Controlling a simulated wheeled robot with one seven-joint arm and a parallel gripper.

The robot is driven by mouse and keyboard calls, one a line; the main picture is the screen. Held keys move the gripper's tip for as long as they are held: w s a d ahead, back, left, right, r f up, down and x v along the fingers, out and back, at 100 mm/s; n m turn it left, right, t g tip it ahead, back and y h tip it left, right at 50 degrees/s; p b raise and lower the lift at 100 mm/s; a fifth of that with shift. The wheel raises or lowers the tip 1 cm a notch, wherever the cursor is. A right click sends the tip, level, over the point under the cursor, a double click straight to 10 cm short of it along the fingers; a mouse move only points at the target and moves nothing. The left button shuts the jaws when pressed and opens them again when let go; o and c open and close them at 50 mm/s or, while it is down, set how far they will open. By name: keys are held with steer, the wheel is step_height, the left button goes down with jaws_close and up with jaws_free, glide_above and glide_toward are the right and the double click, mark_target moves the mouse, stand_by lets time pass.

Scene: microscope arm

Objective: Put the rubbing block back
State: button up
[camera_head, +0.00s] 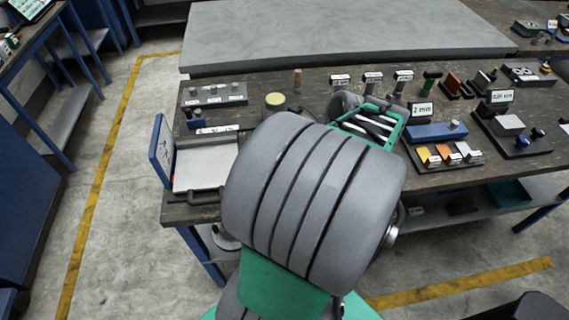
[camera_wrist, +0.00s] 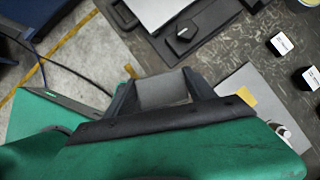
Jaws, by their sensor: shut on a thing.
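In the wrist view my gripper (camera_wrist: 162,92) is shut on a grey block (camera_wrist: 163,89), which sits between its two dark fingers. I take this to be the rubbing block; no label on it can be read. The block is over the bench edge region, with floor showing to its left and bench to its right; its height cannot be told. In the head view my large grey arm link covers the middle front of the bench, and the held block cannot be made out there.
The dark bench (camera_head: 310,85) carries a white plate with an upright blue panel (camera_head: 161,150) at front left. Coloured blocks (camera_head: 447,154), a blue block (camera_head: 437,131), a "2 µm" sign (camera_head: 422,110) and a black tray (camera_head: 520,143) stand at right. White-topped blocks (camera_wrist: 282,44) show in the wrist view.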

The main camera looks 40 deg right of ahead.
steer(key=w+d+f, duration=0.2)
steer(key=w+f, duration=0.1)
steer(key=w+d+f, duration=0.6)
steer(key=w, duration=0.1)
steer(key=shift+w+d+f, duration=0.1)
steer(key=shift+d+f, duration=0.1)
steer(key=shift+f, duration=1.7)
steer(key=shift+f, duration=0.1)
steer(key=o, duration=1.5)
steer(key=shift+c, duration=0.2)
